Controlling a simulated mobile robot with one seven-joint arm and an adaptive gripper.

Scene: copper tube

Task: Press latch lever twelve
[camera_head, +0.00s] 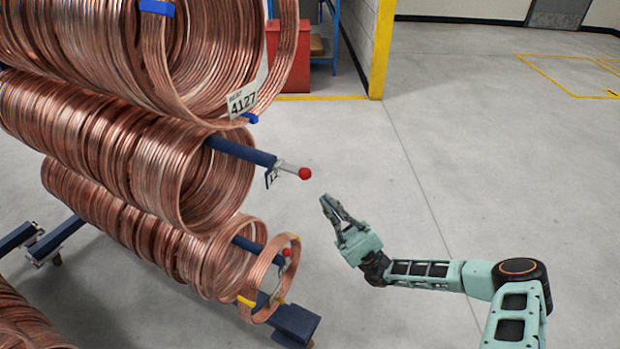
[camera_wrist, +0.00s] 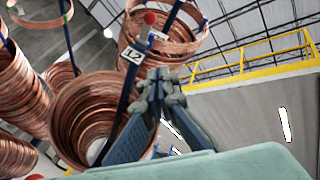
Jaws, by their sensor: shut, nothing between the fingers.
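The latch lever (camera_head: 288,168) with a red ball knob (camera_head: 305,173) sticks out from the end of a blue rack arm (camera_head: 240,151). A small tag (camera_head: 272,177) hangs there, partly turned away in the head view. In the wrist view the tag (camera_wrist: 133,55) reads 12, with the red knob (camera_wrist: 150,18) above it. My gripper (camera_head: 328,203) is shut and empty, to the right of and slightly below the knob in the head view, apart from it. In the wrist view its fingertips (camera_wrist: 160,76) meet below and right of the tag.
Copper coils (camera_head: 130,165) hang on the rack at left in stacked rows. A lower arm end has another red knob (camera_head: 287,252) inside a loose copper ring (camera_head: 268,280). Grey floor (camera_head: 470,150) at right is clear.

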